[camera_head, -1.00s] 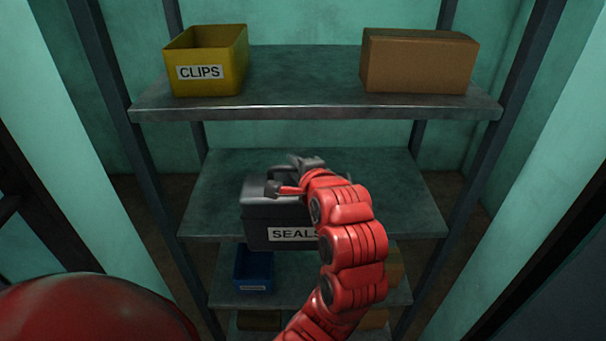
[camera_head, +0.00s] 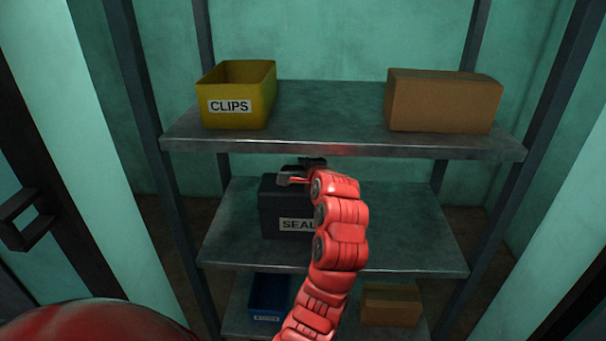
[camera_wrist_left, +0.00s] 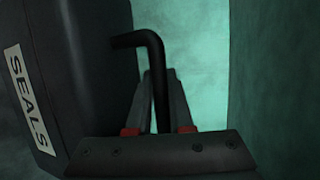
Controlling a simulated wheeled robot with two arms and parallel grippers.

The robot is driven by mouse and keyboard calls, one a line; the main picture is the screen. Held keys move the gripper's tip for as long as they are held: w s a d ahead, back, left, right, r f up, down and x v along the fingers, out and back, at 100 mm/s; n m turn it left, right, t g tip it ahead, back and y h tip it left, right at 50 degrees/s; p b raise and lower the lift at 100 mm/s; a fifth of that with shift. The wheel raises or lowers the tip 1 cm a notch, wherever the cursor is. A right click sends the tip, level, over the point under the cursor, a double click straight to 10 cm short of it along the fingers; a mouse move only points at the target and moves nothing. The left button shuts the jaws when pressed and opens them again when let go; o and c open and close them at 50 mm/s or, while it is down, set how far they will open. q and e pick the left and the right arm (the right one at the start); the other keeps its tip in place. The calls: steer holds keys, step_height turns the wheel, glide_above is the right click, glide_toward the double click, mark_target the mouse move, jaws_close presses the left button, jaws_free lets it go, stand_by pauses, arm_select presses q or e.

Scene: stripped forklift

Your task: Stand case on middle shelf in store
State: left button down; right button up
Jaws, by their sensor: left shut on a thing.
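The dark grey case (camera_head: 272,212) with a white SEALS label is upright at the middle shelf (camera_head: 400,230), left of its centre and behind its front edge. I cannot tell whether its base touches the shelf. My left gripper (camera_head: 302,172) is above the case, shut on its handle. In the left wrist view the black bent handle (camera_wrist_left: 160,85) passes between the fingers of the gripper (camera_wrist_left: 160,100), with the case (camera_wrist_left: 85,60) at left. My arm hides the right part of the case and label. My right gripper is out of view.
The top shelf (camera_head: 330,140) is close above, holding a yellow CLIPS bin (camera_head: 240,112) and a cardboard box (camera_head: 442,105). Below, a blue bin (camera_head: 268,295) and a box (camera_head: 391,305) are on a lower shelf. The middle shelf's right side is clear.

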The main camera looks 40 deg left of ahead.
arm_select(q)
steer(key=shift+w+a+r, duration=0.1)
steer(key=shift+w+a, duration=0.05)
steer(key=shift+a, duration=0.05)
steer(key=shift+w+a+f, duration=0.1)
steer(key=shift+f, duration=0.1)
steer(key=shift+f+p, duration=0.85)
steer(key=shift+f, duration=0.7)
steer(key=c, duration=1.2)
jaws_free()
steer(key=shift+f, duration=0.15)
steer(key=shift+c, duration=0.2)
steer(key=o, duration=0.4)
